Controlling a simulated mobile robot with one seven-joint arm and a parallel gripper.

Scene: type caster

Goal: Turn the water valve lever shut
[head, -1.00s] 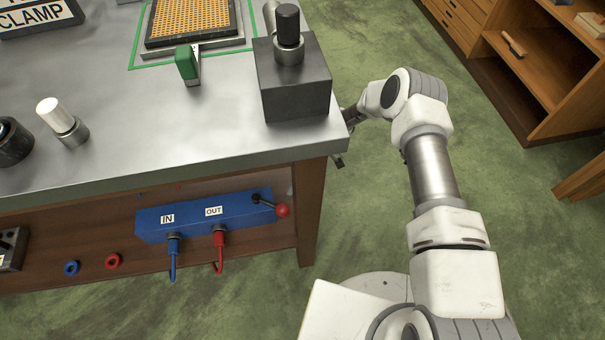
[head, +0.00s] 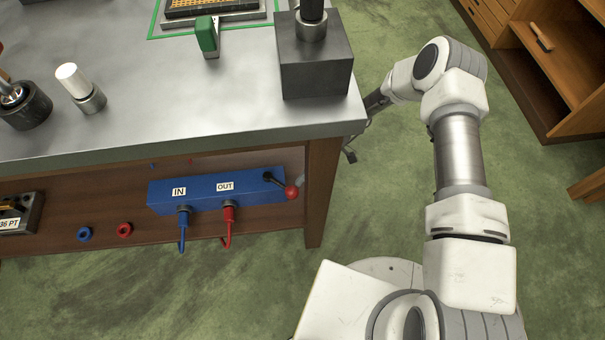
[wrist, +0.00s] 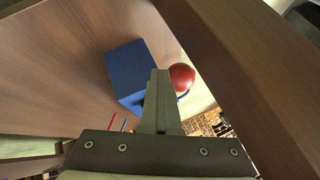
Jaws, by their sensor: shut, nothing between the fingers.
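The water valve is a blue block (head: 207,192) under the bench top, with a blue hose marked IN and a red hose marked OUT. Its black lever (head: 279,182) ends in a red ball (head: 291,192) at the block's right end. In the wrist view, the red ball (wrist: 182,77) shows just right of my gripper's fingertips (wrist: 160,75), and the blue block (wrist: 130,72) lies behind and left of them. My gripper is shut and empty. Contact with the ball cannot be told. In the head view, the bench edge mostly hides my gripper.
The metal bench top (head: 185,125) overhangs the valve. A wooden leg (head: 320,190) stands right of the valve, between it and my arm. A dark block (head: 315,70) sits on the bench's right corner.

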